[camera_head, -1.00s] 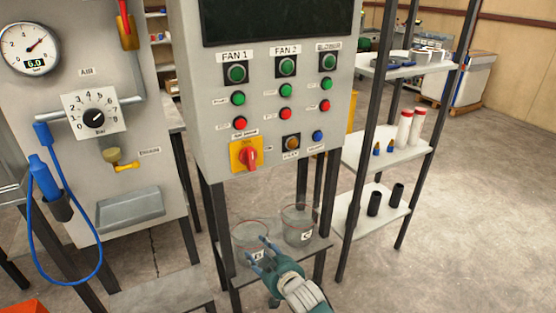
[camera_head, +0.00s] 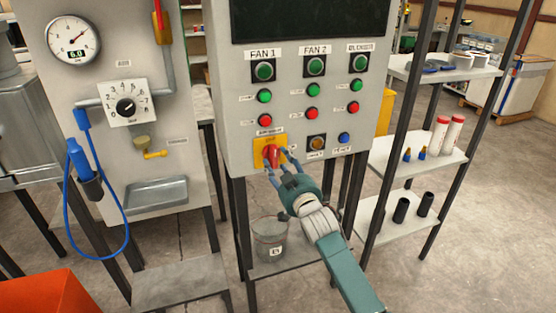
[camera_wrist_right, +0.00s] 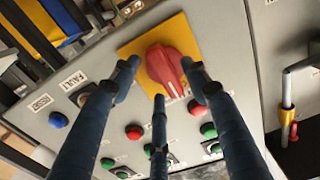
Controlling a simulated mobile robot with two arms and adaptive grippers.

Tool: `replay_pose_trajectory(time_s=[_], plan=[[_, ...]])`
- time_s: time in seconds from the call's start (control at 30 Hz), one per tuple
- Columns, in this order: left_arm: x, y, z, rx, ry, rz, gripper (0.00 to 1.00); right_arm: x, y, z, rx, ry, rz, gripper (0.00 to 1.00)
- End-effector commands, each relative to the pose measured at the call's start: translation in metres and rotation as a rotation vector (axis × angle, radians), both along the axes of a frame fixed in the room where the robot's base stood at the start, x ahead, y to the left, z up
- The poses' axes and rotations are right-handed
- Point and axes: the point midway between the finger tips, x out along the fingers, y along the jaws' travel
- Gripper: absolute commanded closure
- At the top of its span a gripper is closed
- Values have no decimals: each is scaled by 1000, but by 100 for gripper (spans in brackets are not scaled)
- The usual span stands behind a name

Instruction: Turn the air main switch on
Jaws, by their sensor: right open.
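The red rotary switch (camera_head: 273,153) sits on a yellow plate (camera_head: 258,153) at the lower left of the grey control panel. Its handle looks roughly upright in the head view. In the wrist view the red handle (camera_wrist_right: 168,62) shows large on its yellow plate (camera_wrist_right: 177,30). My right gripper (camera_head: 277,168) is at the switch with its fingers spread. In the wrist view the right gripper's fingers (camera_wrist_right: 160,82) stand around the handle, and I cannot tell whether they touch it. My left gripper is in neither view.
Green and red buttons (camera_head: 312,90) cover the panel, with an orange button (camera_head: 317,142) and a blue one (camera_head: 344,138) right of the switch. A clear container (camera_head: 270,240) stands on the shelf below. The air panel (camera_head: 165,110) is left; a storage rack (camera_head: 430,160) is right.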

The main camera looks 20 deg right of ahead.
Motion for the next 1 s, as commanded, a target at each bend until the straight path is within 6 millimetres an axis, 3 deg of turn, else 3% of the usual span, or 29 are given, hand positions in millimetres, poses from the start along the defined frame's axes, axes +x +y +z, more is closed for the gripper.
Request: replay_pose_trajectory(time_s=[0.2,0.47,0.5,0.73,1.0], plan=[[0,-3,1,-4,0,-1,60,16,1,0,0,1,1,54],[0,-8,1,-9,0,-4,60,17,1,-1,0,1,1,54],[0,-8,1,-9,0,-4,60,17,1,-1,0,1,1,56],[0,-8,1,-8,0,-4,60,17,1,-1,0,1,1,99],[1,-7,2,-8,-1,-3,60,17,1,-1,22,2,1,100]])
